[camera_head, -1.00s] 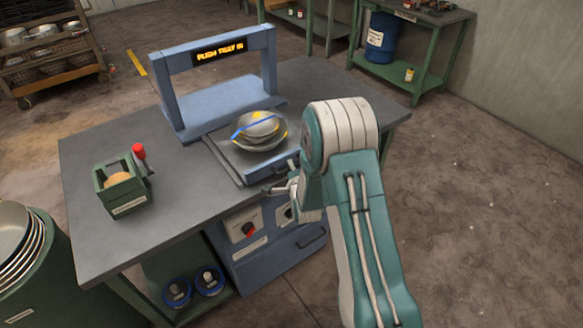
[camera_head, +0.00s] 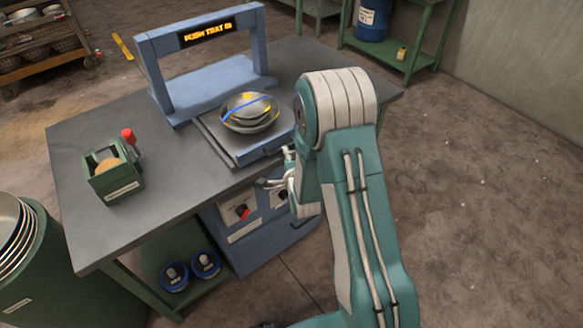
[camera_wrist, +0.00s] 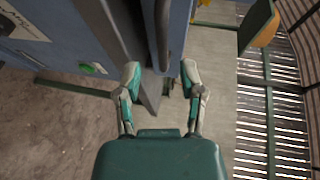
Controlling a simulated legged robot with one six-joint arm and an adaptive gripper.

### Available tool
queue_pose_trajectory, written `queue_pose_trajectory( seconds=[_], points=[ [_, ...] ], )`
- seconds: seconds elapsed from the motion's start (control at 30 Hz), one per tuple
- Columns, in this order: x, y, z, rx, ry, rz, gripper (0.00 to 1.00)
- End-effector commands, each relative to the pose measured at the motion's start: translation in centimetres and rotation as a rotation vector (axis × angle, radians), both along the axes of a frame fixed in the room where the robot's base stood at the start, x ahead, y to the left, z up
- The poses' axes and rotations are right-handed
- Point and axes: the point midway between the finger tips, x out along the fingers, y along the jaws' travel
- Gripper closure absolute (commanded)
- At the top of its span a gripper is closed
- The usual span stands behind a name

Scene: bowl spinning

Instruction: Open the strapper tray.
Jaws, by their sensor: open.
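The strapper (camera_head: 153,72) is a blue arch on the grey bench with a lit display. Its tray (camera_head: 213,137) sticks out in front of the arch, towards me. Stacked metal bowls (camera_head: 250,122) sit on the tray with a blue strap across them. My gripper (camera_head: 276,169) is at the tray's blue front edge, partly hidden by my arm. In the wrist view my gripper (camera_wrist: 160,76) is open, its two fingers apart. A blue bar (camera_wrist: 178,30) lies just ahead of the fingertips. I cannot tell whether a finger touches it.
A green box with a red-knobbed handle (camera_head: 112,172) stands on the bench at left. A control panel (camera_head: 238,212) is below the tray. Blue-rimmed spools (camera_head: 190,271) sit on the lower shelf. The floor at right is clear.

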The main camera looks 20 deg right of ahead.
Motion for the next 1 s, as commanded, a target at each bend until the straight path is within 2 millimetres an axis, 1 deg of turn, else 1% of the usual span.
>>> queue_pose_trajectory(
  seconds=[0.03,0.2,0.3,0.4,0.53,1.0],
  points=[
    [-1.2,0.0,0.2,0.0,0.003,0.0,0.49],
    [-4.4,0.0,0.8,0.0,0.003,0.0,0.49],
    [-5.8,0.0,1.0,0.0,0.004,0.0,0.49],
    [-6.6,0.1,1.2,0.0,0.003,0.0,0.49],
    [-6.9,0.1,1.3,0.0,0.002,0.0,0.49],
    [-6.8,0.0,1.5,-0.007,0.004,0.001,0.49]
  ],
)
